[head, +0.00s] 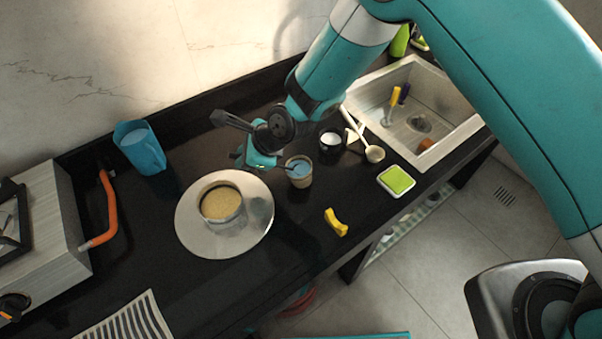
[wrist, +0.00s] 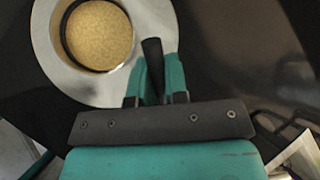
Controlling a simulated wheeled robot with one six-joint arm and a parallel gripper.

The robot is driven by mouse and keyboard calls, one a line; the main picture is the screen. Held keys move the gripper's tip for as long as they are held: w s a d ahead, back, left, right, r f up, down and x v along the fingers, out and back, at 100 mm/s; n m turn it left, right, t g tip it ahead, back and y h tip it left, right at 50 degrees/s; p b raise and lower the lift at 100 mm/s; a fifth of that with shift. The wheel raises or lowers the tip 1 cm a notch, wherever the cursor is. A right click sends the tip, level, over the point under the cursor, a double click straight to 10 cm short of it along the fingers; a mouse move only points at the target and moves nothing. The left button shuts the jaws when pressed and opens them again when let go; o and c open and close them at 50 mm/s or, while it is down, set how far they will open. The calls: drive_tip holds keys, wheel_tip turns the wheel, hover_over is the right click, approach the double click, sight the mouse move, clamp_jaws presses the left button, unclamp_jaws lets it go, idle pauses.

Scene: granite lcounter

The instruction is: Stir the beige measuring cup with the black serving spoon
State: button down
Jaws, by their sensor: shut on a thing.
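My gripper (head: 262,158) is shut on the black serving spoon (wrist: 152,50). In the wrist view its dark end shows between the teal fingers (wrist: 155,72). A small beige cup with blue contents (head: 300,180), which looks like the beige measuring cup, stands upright on the counter just right of my gripper in the head view. A thin dark piece reaches from my gripper toward the cup's rim. I cannot tell whether the spoon's end is inside the cup. The spoon's bowl is not clearly visible, and I cannot make out the cup in the wrist view.
A pot of yellow contents (head: 222,212) stands on a round metal plate (head: 258,232). A dark cup (head: 331,144), white ladle (head: 375,154), green sponge on a tray (head: 397,181) and yellow object (head: 336,222) lie nearby. A blue jug (head: 140,150) stands left; the sink (head: 440,125) is right.

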drive_tip(key=shift+r+p, duration=1.5)
drive_tip(key=shift+r, duration=0.65)
drive_tip(key=shift+a+r+h+p, duration=0.35)
drive_tip(key=shift+r+h+p, duration=0.25)
drive_tip(key=shift+p, duration=0.55)
drive_tip(key=shift+a+r+h+p, duration=0.15)
drive_tip(key=shift+a+h+p, duration=0.1)
drive_tip(key=shift+h+p, duration=0.4)
drive_tip(key=c, duration=1.8)
unclamp_jaws()
clamp_jaws()
